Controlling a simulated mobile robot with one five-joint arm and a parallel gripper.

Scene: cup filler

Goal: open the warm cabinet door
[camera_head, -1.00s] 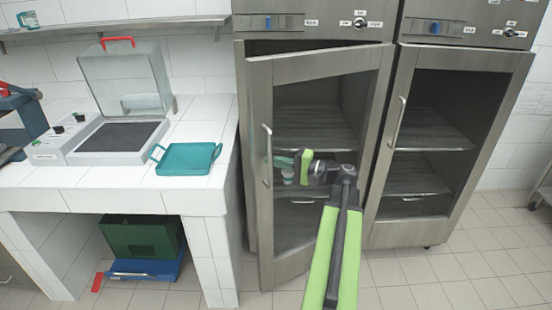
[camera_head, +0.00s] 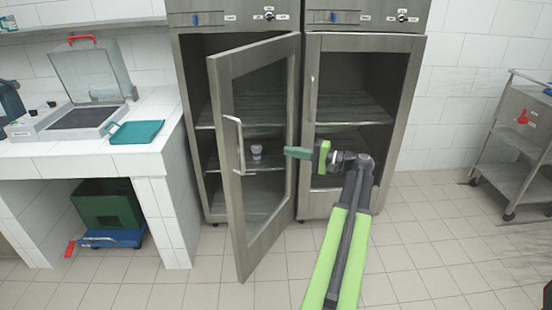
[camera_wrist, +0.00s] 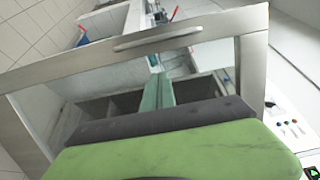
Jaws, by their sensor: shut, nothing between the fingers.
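The left steel cabinet has a framed glass door (camera_head: 222,160) standing ajar, swung out toward me with its hinges on the right. Its long bar handle (camera_head: 238,145) is on the free left edge; the handle also shows in the wrist view (camera_wrist: 157,38). My gripper (camera_head: 292,152) is shut and empty, pointing left. In the head view it overlaps the door's hinge-side frame, well right of the handle; whether it touches the door I cannot tell. In the wrist view the teal fingers (camera_wrist: 158,92) point toward the door. Which cabinet is the warm one is not readable.
The right cabinet's door (camera_head: 414,100) looks shut. A tiled counter (camera_head: 95,152) with a teal tray (camera_head: 137,132) stands left. A metal cart (camera_head: 515,150) stands right. Floor in front is clear.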

